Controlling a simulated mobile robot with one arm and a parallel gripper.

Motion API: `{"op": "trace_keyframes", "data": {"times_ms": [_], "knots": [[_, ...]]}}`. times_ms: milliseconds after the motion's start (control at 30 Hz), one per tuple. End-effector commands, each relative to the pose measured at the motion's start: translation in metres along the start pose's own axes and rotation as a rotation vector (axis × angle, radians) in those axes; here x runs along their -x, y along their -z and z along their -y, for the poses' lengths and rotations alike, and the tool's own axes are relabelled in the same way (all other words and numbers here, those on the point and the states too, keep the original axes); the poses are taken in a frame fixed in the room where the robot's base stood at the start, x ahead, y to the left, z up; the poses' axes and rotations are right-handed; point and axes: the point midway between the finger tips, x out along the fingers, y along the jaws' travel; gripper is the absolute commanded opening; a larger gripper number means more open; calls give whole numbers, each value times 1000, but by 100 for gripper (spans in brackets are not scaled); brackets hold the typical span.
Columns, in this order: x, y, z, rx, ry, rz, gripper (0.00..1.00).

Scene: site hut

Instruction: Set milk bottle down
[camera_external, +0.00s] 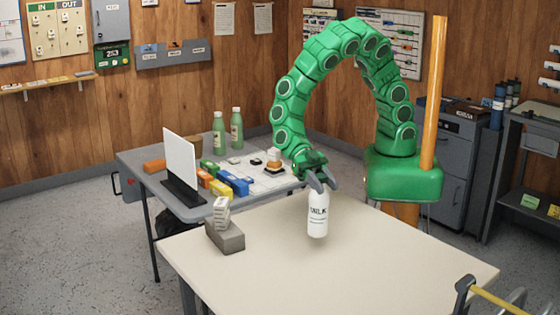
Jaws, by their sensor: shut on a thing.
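A white milk bottle (318,221) with dark lettering hangs upright in my gripper (320,184). The grey fingers of my gripper are shut around the bottle's top, pointing down. The bottle is over the left-middle part of the cream table (400,265). A soft dark patch shows on the table below its base. From this view I cannot tell for sure whether the base touches the table. The bottle's neck is hidden by the fingers.
A grey block (225,236) with a small whitish item on it stands at the table's left corner. The cream table's right side is clear.

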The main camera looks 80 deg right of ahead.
Motion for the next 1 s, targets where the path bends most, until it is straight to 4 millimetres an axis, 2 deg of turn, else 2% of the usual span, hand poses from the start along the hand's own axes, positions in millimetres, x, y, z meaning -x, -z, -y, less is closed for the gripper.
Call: {"op": "trace_keyframes", "data": {"times_ms": [133, 400, 867, 900, 1000], "knots": [[-4, -5, -3, -1, 0, -3, 0], [-14, -29, -3, -3, 0, -2, 0], [-15, -34, -3, -1, 0, -1, 0], [-15, -34, -3, 0, 0, -1, 47], [-15, -34, -3, -1, 0, -1, 62]]}}
